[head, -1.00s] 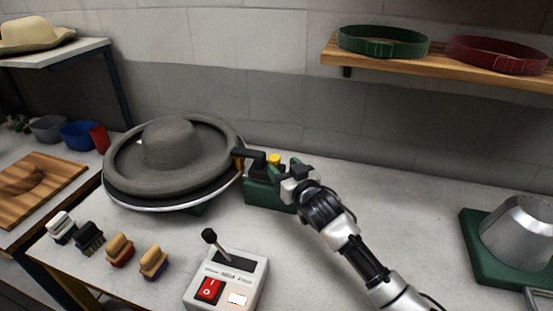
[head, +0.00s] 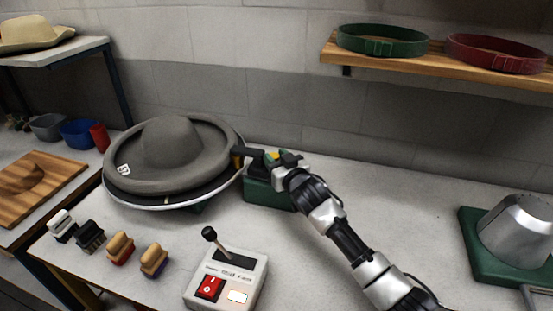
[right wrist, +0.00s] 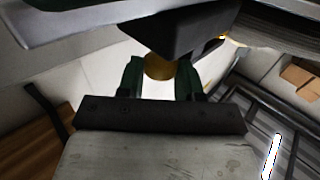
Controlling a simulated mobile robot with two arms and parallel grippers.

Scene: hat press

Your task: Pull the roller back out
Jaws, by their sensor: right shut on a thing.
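The grey hat (head: 178,145) lies on a round turntable with a pale rim (head: 150,206). The roller (head: 237,160) has a yellowish end at the right edge of the hat's brim; I cannot tell if it touches. Its black arm (head: 249,152) runs right to a dark slide on a green base (head: 268,195). My right gripper (head: 276,160) is shut on the yellow knob on the slide. In the right wrist view, its green fingers (right wrist: 159,80) stand on both sides of the yellow knob (right wrist: 158,67), under a black block (right wrist: 188,32). My left gripper is out of view.
A control box (head: 228,278) with a lever and red switch stands in front. Several brushes (head: 121,247) lie at the front left. A metal cone on a green base (head: 482,250) stands at the right. The table between is clear apart from my arm.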

